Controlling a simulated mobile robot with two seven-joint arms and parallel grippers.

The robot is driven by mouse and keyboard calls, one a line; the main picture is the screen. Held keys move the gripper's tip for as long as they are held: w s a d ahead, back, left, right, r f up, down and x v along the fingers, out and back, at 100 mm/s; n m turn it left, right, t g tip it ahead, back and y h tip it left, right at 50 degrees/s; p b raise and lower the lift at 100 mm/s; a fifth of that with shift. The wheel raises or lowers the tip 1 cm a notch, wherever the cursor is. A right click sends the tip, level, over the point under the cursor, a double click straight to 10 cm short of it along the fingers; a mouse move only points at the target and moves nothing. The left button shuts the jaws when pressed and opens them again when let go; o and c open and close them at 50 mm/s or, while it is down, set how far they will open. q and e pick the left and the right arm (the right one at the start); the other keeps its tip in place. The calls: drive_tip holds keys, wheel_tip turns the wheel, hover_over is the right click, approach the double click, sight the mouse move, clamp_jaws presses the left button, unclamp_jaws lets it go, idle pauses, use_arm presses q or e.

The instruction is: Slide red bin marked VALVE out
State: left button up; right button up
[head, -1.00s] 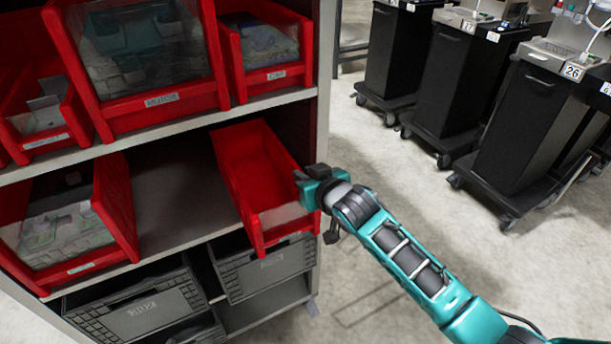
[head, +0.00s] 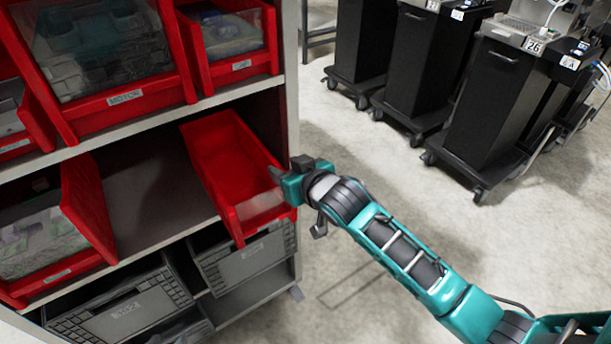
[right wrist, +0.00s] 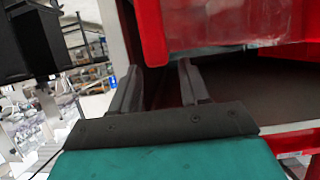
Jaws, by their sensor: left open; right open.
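A red open-topped bin (head: 222,160) sits at the right end of the middle shelf, its front jutting past the shelf edge and angled down. It looks empty, with a clear front panel; I cannot read its label, so VALVE is not confirmed. My right gripper (head: 284,177) is at the bin's front right side, near its upper rim. In the right wrist view its two grey fingers (right wrist: 158,75) stand apart with nothing between them. My left gripper is not in view.
A red bin of parts (head: 85,205) stands left on the same shelf (head: 150,200), with bare shelf between. A red MOTOR bin (head: 170,88) is above. Grey crates (head: 130,310) are below. Black wheeled carts (head: 480,110) stand back right; the floor between is clear.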

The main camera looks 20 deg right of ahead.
drive_tip(key=p+v, duration=0.1)
drive_tip(key=v, duration=0.8)
